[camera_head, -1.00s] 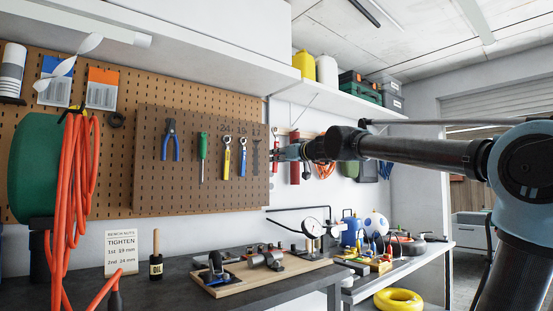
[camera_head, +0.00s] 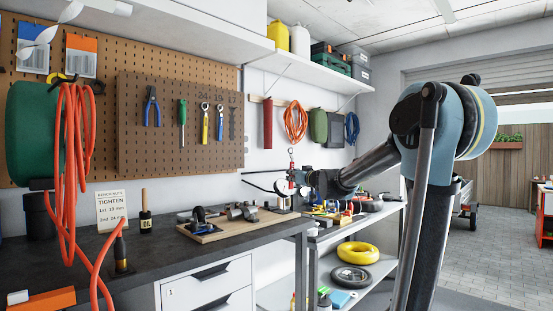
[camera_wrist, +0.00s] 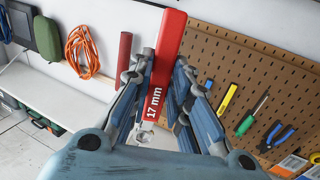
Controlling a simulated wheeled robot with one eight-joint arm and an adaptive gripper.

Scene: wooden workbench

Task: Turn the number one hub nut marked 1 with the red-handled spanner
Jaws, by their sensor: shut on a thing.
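My gripper (camera_head: 297,184) is shut on the red-handled spanner (camera_head: 291,158), off the wall and to the right of the workbench. In the wrist view the spanner's red handle (camera_wrist: 168,52), marked 17 mm, stands up between the fingers, with a silver end showing low between them. A wooden board (camera_head: 215,236) on the bench carries a clamp and metal fittings (camera_head: 242,212). No nut or mark 1 can be made out on them. A sign (camera_head: 111,210) reads bench nuts, tighten, with sizes for 1st and 2nd.
A pegboard (camera_head: 150,165) holds pliers, a green screwdriver (camera_head: 183,122), yellow (camera_head: 205,125) and blue (camera_head: 220,124) spanners. An orange cable (camera_head: 68,200) hangs at left. A lower shelf unit with a yellow ring (camera_head: 358,253) stands to the right.

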